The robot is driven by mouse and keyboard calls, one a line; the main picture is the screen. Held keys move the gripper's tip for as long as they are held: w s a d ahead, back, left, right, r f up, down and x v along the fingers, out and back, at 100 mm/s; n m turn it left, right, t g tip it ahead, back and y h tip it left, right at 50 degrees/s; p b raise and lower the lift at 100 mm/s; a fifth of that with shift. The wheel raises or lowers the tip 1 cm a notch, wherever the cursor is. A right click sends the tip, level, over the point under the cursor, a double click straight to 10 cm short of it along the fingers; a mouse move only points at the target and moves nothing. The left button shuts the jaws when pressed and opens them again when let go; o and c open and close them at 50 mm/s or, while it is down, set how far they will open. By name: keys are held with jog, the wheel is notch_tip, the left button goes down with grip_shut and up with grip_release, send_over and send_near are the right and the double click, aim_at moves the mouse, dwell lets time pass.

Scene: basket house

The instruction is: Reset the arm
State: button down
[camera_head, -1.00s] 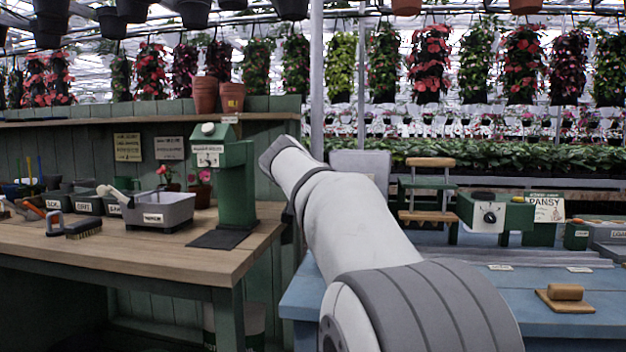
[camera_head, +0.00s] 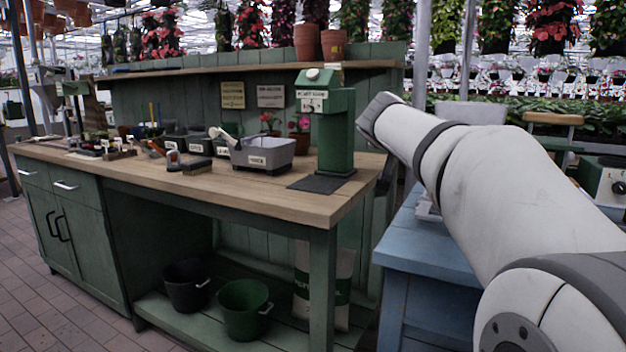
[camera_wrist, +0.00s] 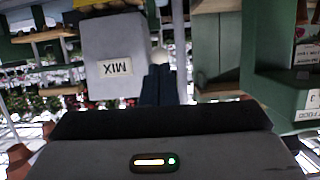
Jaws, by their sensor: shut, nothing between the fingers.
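My arm reaches up and leftward across the right side of the head view, and its far end stands beside the green machine (camera_head: 327,130) on the wooden workbench. My gripper is hidden behind the arm there. In the wrist view my gripper (camera_wrist: 160,75) shows as dark fingers held together, with nothing between them. Behind the fingertips is a grey panel with an upside-down MIX label (camera_wrist: 115,67). I cannot tell how far the panel is from them.
The workbench (camera_head: 345,190) bears a grey labelled bin (camera_head: 263,158) and several small tools. A blue table (camera_head: 425,240) stands below my arm on the right. Black (camera_head: 187,287) and green (camera_head: 245,308) buckets sit beneath the workbench. Brick floor (camera_head: 45,290) is clear at left.

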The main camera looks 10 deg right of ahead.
jog(key=s+a+n+g+y+p, duration=0.2)
jog(key=s+a+p, duration=0.3)
jog(key=s+p, duration=0.4)
jog(key=s+a+n+g+y+p, duration=0.3)
jog(key=s+p, duration=0.7)
jog(key=p, duration=0.4)
jog(key=s+a+n+g+y+p, duration=0.2)
jog(key=s+a+g+y+p, duration=0.1)
jog(key=s+a+p, duration=0.4)
jog(key=s+p, duration=0.3)
jog(key=p, duration=0.2)
jog(key=shift+s+a+r+g, duration=0.2)
jog(key=shift+s+r+g, duration=0.05)
jog(key=shift+r+g, duration=0.15)
